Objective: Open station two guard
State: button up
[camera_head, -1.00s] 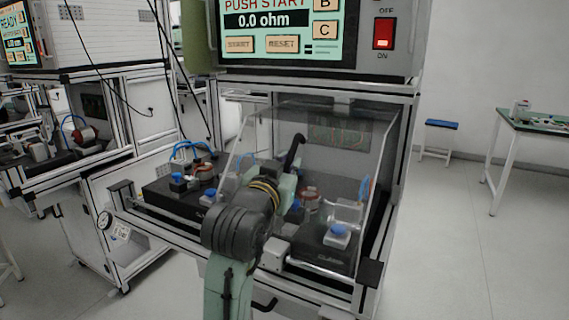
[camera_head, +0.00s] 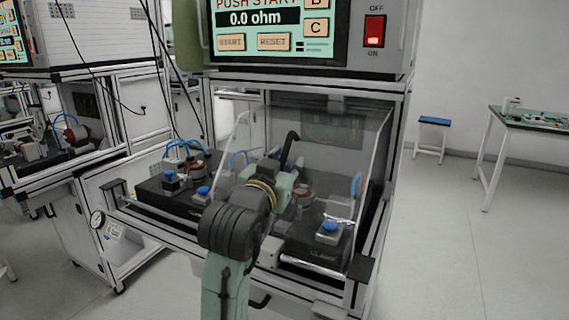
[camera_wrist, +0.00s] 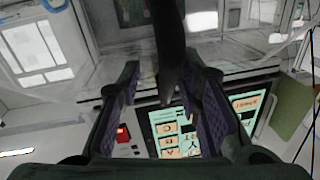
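The station guard (camera_head: 345,180) is a clear cover in the head view. It stands over the right part of the bench below the screen, with its lower front bar (camera_head: 312,265) near the front edge, and looks lowered. My arm reaches up in front of it, hiding part of its left side. My gripper (camera_wrist: 163,78) shows in the wrist view with two purple-padded fingers spread apart. A dark curved bar (camera_wrist: 169,50) lies between them; I cannot tell what it belongs to or whether it touches them. A dark hooked shape (camera_head: 290,148) rises beyond my wrist in the head view.
The test screen (camera_head: 275,30) and red switch (camera_head: 375,32) are above the bench. Another station (camera_head: 60,130) stands at far left. Floor at right is clear up to the table (camera_head: 530,125).

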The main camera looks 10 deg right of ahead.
jog(key=v, duration=0.7)
jog(key=shift+s, duration=0.2)
jog(key=shift+a, duration=0.1)
